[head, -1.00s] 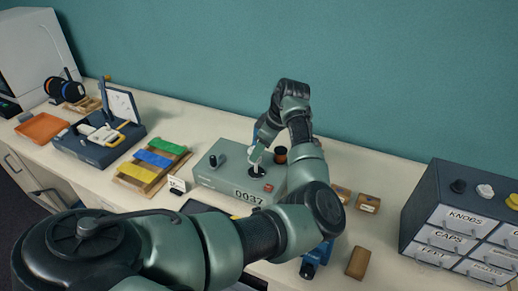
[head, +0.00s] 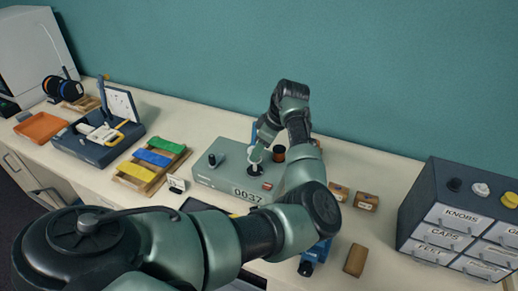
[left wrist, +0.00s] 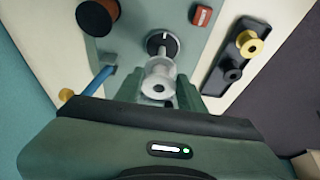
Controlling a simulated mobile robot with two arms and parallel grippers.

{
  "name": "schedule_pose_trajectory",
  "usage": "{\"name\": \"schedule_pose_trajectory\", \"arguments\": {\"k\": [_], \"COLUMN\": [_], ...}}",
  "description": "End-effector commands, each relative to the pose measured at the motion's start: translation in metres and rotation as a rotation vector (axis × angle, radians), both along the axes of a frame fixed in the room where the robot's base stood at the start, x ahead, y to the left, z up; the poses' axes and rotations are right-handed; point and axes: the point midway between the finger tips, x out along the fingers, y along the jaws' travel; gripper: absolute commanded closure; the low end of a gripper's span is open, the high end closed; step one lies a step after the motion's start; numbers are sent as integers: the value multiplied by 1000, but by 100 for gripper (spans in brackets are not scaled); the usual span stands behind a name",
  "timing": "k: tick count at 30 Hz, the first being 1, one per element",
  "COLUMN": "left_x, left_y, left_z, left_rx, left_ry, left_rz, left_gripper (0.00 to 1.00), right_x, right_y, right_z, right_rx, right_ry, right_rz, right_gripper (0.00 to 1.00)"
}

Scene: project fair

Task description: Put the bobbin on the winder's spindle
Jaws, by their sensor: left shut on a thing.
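The pale grey bobbin (left wrist: 157,86) is between the fingers of my left gripper (left wrist: 158,92), which is shut on it. In the left wrist view, the winder's metal spindle (left wrist: 163,54) rises from a black disc behind the bobbin, roughly in line with it. I cannot tell whether the bobbin is around the spindle's tip or just above it. In the head view, the grey-green winder (head: 207,178), marked 0037, stands on the bench, with my left gripper (head: 256,155) over its black disc (head: 254,170). My right gripper is not in view.
A copper-brown spool (left wrist: 97,16) and a red switch (left wrist: 201,15) are on the winder. A dark holder beside it carries a yellow bobbin (left wrist: 249,43) and a black one (left wrist: 232,73). The drawer cabinet (head: 413,215) stands right; wooden blocks (head: 355,260) lie between.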

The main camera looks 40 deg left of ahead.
Motion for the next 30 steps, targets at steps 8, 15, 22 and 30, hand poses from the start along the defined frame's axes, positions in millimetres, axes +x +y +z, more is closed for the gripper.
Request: {"name": "schedule_pose_trajectory", "arguments": {"k": [8,15,22,30], "left_x": [0,0,0,0], "left_y": [0,0,0,0], "left_z": [-4,-11,-15,-16], "left_rx": [1,1,0,0], "left_ry": [1,0,0,0], "left_rz": [0,0,0,0], "left_gripper": [99,99,99,99], "right_x": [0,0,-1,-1], "right_y": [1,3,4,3], "right_z": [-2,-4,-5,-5], "right_rx": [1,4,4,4], "right_ry": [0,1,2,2], "right_rz": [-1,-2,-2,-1], "right_gripper": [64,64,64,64]}}
